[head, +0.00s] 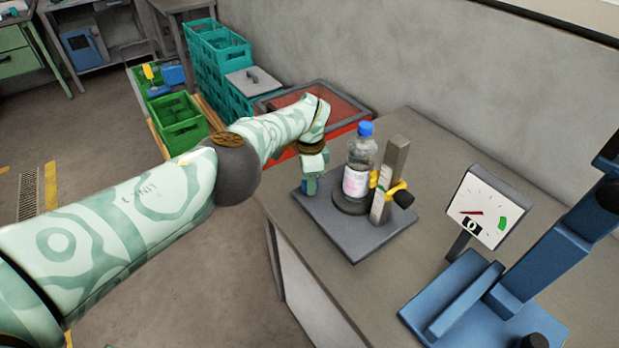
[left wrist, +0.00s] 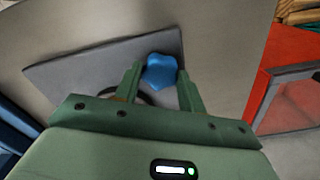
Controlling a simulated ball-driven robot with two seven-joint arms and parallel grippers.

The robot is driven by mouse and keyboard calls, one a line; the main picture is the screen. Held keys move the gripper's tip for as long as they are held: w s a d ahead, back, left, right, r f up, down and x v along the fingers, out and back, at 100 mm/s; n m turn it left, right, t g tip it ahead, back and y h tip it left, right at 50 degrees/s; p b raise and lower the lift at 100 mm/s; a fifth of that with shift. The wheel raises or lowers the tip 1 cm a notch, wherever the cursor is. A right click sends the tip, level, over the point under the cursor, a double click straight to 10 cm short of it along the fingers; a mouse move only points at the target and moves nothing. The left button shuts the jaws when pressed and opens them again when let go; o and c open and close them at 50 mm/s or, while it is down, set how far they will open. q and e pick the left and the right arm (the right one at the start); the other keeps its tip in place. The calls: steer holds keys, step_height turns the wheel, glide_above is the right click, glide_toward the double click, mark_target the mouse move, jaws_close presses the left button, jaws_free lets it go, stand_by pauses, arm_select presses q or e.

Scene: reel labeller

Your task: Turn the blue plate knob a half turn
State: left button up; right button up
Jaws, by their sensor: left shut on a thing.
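The blue plate knob (left wrist: 161,70) is a lobed knob at the edge of the grey base plate (left wrist: 95,65). My left gripper (left wrist: 160,80) is shut on it, one green finger on either side. In the head view, the left gripper (head: 312,182) points down at the left corner of the plate (head: 352,240) and largely covers the knob (head: 309,187). On the plate, a clear bottle (head: 360,165) with a blue cap and pale label stands upright on a dark round disc (head: 350,203). My right gripper is not in view.
A grey post (head: 392,165) with a yellow clamp and black knob stands beside the bottle. A dial (head: 487,208) with a red needle and green zone is right of the plate, near a blue machine (head: 490,300).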

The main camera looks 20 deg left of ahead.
arm_select(q)
steer(key=shift+n, duration=2.3)
steer(key=shift+r, duration=0.1)
steer(key=o, duration=1)
step_height(320, 180, up, 16)
steer(key=p, duration=0.9)
steer(key=shift+r+p, duration=0.1)
steer(key=shift+p, duration=0.3)
